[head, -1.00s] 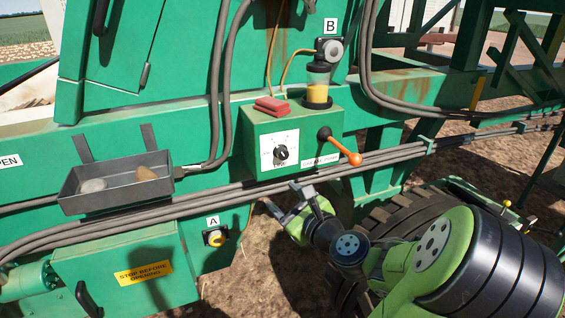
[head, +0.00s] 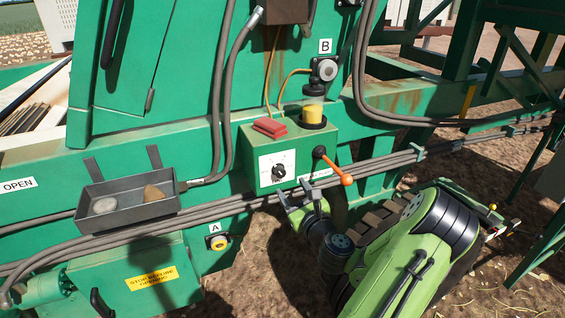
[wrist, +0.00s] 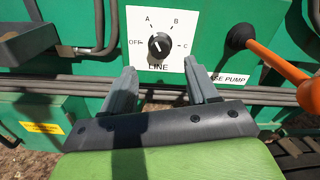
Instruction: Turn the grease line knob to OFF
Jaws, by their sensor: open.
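The grease line knob (head: 279,170) is a small black dial on a white plate (head: 269,161) on the front of the green box. In the wrist view the knob (wrist: 159,46) sits at the centre of the plate, with OFF at its left, A and B above and C at its right. Its white mark appears to point up and left, toward A. My gripper (head: 291,194) is below the box; in the wrist view its two fingers (wrist: 162,82) are open and apart, with nothing between them. The knob is beyond the fingertips, roughly centred between them and not touched.
An orange-handled pump lever (wrist: 272,60) juts out close to the right finger. Grey hoses (head: 215,206) run below the box. A grey tray (head: 125,215) holding stones hangs at the left.

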